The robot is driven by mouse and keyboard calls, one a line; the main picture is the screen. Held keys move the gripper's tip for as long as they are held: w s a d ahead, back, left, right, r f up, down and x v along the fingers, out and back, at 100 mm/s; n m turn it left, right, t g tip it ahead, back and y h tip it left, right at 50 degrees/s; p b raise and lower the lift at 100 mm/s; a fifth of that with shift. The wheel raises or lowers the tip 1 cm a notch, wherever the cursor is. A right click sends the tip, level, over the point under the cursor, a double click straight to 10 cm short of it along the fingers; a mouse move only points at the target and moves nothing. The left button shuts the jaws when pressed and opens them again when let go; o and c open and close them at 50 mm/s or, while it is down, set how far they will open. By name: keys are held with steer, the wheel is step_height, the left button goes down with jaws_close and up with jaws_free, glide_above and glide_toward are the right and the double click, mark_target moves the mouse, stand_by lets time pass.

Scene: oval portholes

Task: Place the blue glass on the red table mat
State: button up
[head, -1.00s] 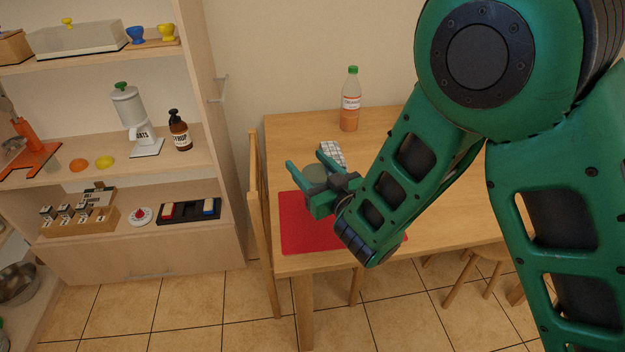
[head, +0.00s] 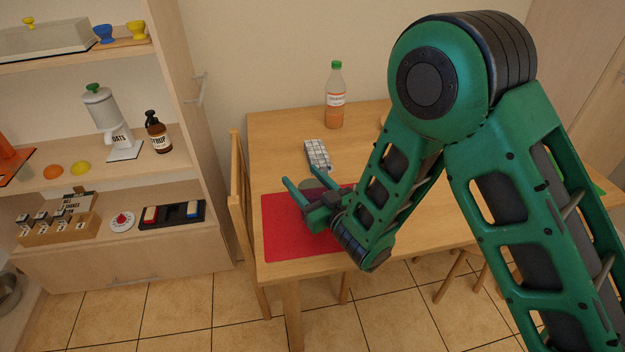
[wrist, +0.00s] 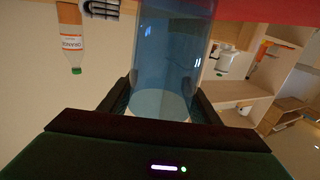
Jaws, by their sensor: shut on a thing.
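My gripper (head: 308,184) is over the back part of the red table mat (head: 283,238), low above the table. In the wrist view it is shut on the blue glass (wrist: 175,50), a clear blue cylinder with one finger on each side. The wrist picture is upside down, and the red mat (wrist: 270,9) shows along its top edge. In the head view the glass is mostly hidden, with only a greyish round part showing between the fingers. I cannot tell whether its bottom touches the mat.
An orange juice bottle (head: 335,98) stands at the back of the table (head: 285,132). A white-gridded object (head: 317,154) lies behind the mat. A wooden chair (head: 238,190) is against the table's left side, beside shelves (head: 112,185). The table's back left is clear.

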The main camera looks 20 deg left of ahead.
steer(key=shift+f, duration=0.1)
steer(key=o, duration=1.6)
steer(key=shift+f, duration=0.1)
steer(key=shift+c, duration=0.2)
steer(key=shift+s+d+r, duration=0.1)
steer(key=shift+d+r, duration=0.1)
steer(key=v, duration=1.1)
steer(key=shift+s+d, duration=0.2)
steer(key=shift+s, duration=0.2)
steer(key=shift+f, duration=0.1)
